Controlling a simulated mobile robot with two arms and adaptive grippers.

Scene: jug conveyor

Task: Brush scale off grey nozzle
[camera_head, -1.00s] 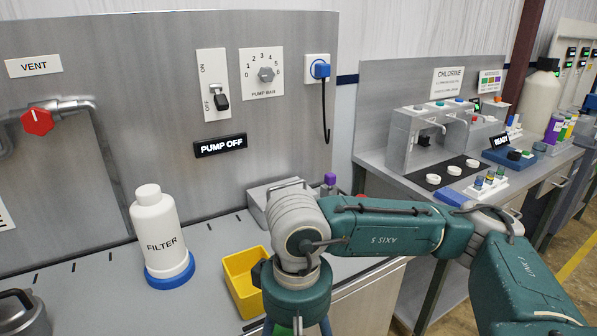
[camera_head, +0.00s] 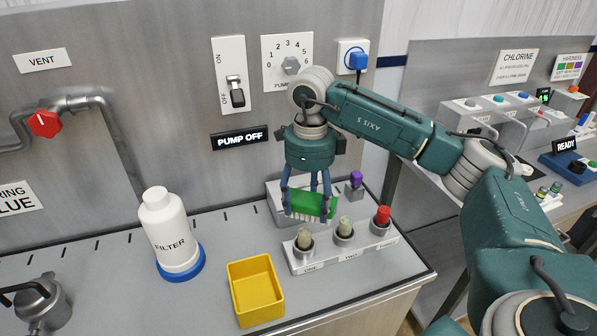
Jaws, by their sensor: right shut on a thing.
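My right gripper (camera_head: 310,200) is shut on a green brush (camera_head: 312,206), held level with pale bristles along its lower edge. It is in the head view, above and behind a light rack (camera_head: 345,258). In the rack stand a tan, crusty-looking nozzle (camera_head: 304,238) at left, a pale grey-green nozzle (camera_head: 345,226) in the middle and a red-topped one (camera_head: 382,216) at right. I cannot tell for sure which of the first two is the grey nozzle. The brush appears apart from both. The rack's labels are too small to read. My left gripper is not in view.
A purple-topped piece (camera_head: 356,180) is behind the rack. The pump panel wall (camera_head: 190,100) rises behind. The counter between filter and rack is mostly clear.

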